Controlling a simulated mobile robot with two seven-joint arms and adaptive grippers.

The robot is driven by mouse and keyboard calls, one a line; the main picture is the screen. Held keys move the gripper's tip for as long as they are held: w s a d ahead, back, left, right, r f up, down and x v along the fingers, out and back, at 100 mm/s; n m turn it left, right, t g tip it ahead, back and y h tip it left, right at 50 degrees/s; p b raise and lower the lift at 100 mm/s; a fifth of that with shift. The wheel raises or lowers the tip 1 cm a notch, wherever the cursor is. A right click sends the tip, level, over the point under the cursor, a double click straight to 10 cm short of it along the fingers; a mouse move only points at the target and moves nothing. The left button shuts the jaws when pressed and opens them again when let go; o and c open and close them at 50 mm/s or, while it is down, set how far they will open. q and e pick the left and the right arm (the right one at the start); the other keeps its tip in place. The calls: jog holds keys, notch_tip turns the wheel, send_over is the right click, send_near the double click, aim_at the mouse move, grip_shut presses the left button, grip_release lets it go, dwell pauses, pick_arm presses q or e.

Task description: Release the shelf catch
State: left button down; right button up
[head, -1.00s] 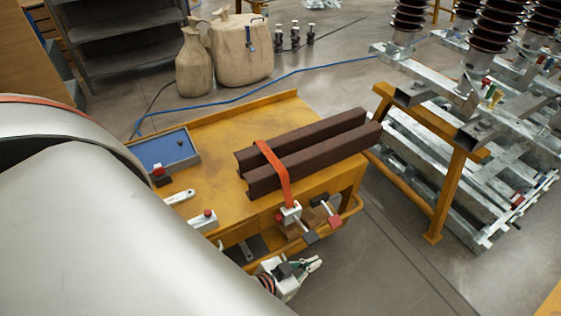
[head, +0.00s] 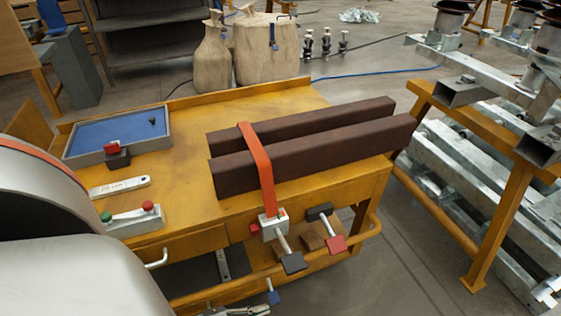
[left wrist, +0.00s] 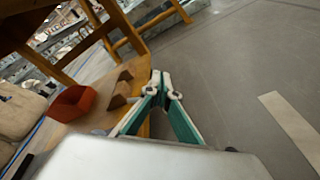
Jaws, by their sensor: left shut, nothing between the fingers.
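A yellow cart (head: 185,200) stands in front of me. On its front edge, a lever with a black grip (head: 293,262) hangs under a white block, and a lever with a red grip (head: 335,244) hangs beside it. A small blue handle (head: 272,293) shows lower, by the lower shelf. I cannot tell which of these is the shelf catch. My left gripper (head: 240,310) is at the bottom edge of the head view, mostly cut off. In the left wrist view its teal fingers (left wrist: 161,88) meet, empty, near the lower shelf edge. My right gripper is not seen.
An orange strap (head: 258,165) crosses two brown beams (head: 310,140) on the cart top. A blue tray (head: 75,157) and a box with red and green buttons (head: 133,221) are at left. A yellow trestle (head: 500,205) stands at right. Floor between is clear.

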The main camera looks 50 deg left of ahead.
aim_at(271, 290)
pick_arm(q)
jog(key=s+a+f+n+y+b, duration=0.1)
jog(key=s+a+f+n+b, duration=0.1)
jog(key=s+a+f+n, duration=0.2)
notch_tip(271, 290, down, 2)
jog(key=shift+s+a+f, duration=0.1)
jog(key=shift+s+a, duration=0.3)
jog(key=shift+a, duration=0.8)
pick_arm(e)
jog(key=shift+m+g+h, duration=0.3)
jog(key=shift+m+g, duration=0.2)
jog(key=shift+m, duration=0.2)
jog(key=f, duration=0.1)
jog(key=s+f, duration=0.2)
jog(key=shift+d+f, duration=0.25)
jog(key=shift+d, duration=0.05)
pick_arm(q)
jog(key=b+x, duration=0.2)
jog(key=x, duration=0.8)
jog(key=shift+f, duration=0.25)
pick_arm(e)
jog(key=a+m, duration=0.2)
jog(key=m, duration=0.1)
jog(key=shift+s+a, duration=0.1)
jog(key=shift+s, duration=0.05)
pick_arm(q)
jog(key=shift+a, duration=0.1)
